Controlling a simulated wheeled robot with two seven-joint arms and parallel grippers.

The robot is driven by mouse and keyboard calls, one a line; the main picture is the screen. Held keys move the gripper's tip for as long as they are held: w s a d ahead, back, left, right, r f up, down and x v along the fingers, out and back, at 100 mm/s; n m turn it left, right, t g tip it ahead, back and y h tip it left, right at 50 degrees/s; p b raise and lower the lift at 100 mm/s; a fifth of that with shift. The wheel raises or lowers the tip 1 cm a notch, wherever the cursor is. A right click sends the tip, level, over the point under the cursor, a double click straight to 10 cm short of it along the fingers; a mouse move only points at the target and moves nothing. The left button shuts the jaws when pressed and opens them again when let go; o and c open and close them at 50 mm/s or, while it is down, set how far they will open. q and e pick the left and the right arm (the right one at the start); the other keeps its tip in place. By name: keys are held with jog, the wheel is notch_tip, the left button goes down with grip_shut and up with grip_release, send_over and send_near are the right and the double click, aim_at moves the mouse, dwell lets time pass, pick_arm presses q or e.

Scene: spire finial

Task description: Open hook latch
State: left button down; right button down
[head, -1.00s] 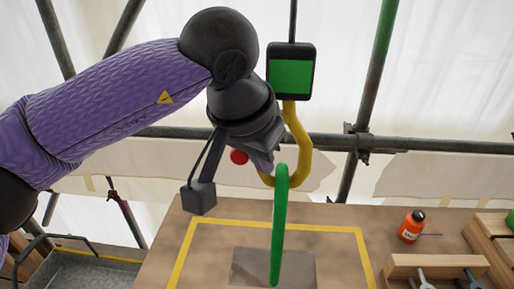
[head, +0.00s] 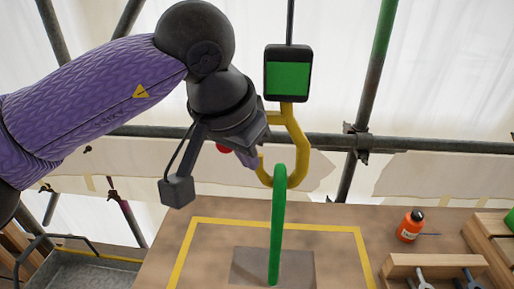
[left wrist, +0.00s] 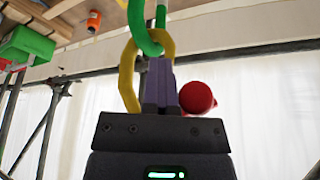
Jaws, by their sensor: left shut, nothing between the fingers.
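A yellow hook (head: 300,145) hangs below a black box with a green screen (head: 288,75). A green loop (head: 279,225) rises from the bench and its top sits at the hook's bottom bend. They also cross in the left wrist view, the hook (left wrist: 127,80) and the loop (left wrist: 139,25). My left gripper (head: 252,160) is shut and empty at the hook's open side, close to its tip. Its fingers (left wrist: 160,85) are together beside the yellow hook. A red ball (head: 224,149) shows partly behind the gripper. In the wrist view the ball (left wrist: 197,97) is right of the fingers. The latch itself is mostly hidden.
The wooden bench (head: 200,265) has a yellow taped outline and a grey plate. An orange bottle (head: 410,226) and a wooden tool rack (head: 432,264) stand at right. Scaffold pipes (head: 320,141) run behind the hook. A metal tray (head: 85,268) is at lower left.

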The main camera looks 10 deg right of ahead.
pick_arm(q)
jog(key=shift+a+r, duration=0.1)
jog(key=shift+r, duration=0.05)
jog(key=shift+w+a+r+p, duration=0.3)
jog(key=shift+a+r+p, duration=0.3)
jog(key=shift+a, duration=0.1)
jog(key=shift+w+a+r+p, duration=0.15)
jog(key=shift+w+a+r, duration=0.1)
jog(key=shift+a, duration=0.25)
jog(key=shift+w+a+r+p, duration=0.1)
jog(key=shift+a+r+p, duration=0.1)
jog(key=shift+a, duration=0.3)
jog(key=shift+d, duration=0.1)
jog(key=shift+s+d, duration=0.15)
jog(key=shift+d, duration=0.05)
jog(key=shift+r, duration=0.1)
